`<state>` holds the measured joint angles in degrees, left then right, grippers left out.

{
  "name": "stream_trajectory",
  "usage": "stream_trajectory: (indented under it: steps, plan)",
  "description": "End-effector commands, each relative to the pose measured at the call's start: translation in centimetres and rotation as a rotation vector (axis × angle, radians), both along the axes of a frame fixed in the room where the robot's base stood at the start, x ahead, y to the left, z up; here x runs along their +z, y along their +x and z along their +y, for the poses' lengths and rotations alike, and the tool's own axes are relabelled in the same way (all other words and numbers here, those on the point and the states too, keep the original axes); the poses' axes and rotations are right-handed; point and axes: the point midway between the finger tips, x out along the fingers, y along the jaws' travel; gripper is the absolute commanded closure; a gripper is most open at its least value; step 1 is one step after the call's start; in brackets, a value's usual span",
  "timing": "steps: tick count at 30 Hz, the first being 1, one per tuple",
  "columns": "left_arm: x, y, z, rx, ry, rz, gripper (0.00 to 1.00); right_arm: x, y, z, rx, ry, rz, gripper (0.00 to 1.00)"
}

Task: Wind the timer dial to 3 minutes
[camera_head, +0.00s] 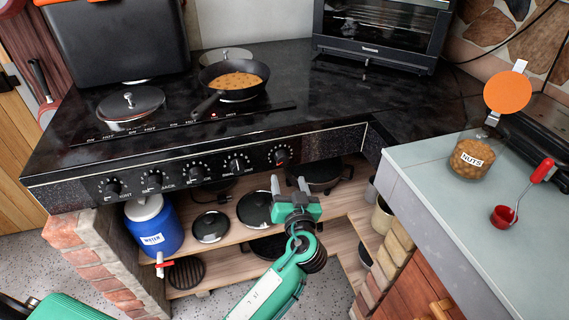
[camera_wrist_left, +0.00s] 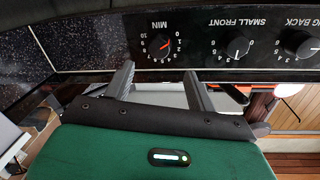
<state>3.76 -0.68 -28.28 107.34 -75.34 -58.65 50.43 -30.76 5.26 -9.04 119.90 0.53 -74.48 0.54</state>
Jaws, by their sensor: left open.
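The timer dial (camera_head: 280,155) is the rightmost knob on the stove's front panel, black with a red pointer. In the left wrist view the dial (camera_wrist_left: 158,45) appears upside down under the label MIN, with a scale from 0 to 10. Its red pointer aims toward the low end, near 0 to 1; the exact mark is hard to read. My left gripper (camera_head: 292,186) is just below and in front of the dial, fingers toward the panel. In the wrist view its fingers (camera_wrist_left: 159,74) are apart, empty and clear of the dial. My right gripper is not in view.
Other stove knobs (camera_head: 194,173) line the panel to the left. A frying pan (camera_head: 232,80) stands on the hob. Below are shelves with pans and a blue water jug (camera_head: 154,229). A grey counter (camera_head: 440,205) with a nuts jar (camera_head: 471,158) juts out at right.

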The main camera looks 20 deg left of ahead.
Motion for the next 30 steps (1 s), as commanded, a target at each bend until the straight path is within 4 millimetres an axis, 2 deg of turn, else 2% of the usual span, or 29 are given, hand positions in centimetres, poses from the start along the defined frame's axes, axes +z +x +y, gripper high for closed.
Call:
stream_trajectory:
  steps: [1, 6, 12, 24, 26, 30]
  plan:
    - [0.2, 1.1, 0.5, 0.000, 0.003, -0.002, 0.43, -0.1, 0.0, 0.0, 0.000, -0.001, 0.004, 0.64]
    - [0.1, 4.1, 2.1, 0.000, 0.005, 0.000, 0.43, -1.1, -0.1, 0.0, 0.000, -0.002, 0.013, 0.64]
    - [0.0, 6.4, 3.3, -0.001, 0.002, 0.000, 0.43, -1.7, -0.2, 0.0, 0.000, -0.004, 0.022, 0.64]
    - [-0.1, 7.2, 3.7, 0.000, 0.000, 0.002, 0.43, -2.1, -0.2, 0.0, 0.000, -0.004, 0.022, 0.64]
    - [-0.1, 7.2, 3.7, -0.001, 0.000, 0.002, 0.51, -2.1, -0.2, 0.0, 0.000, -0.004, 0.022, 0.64]
    - [-0.1, 7.2, 3.7, -0.001, 0.000, 0.002, 0.79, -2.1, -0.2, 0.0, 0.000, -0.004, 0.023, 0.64]
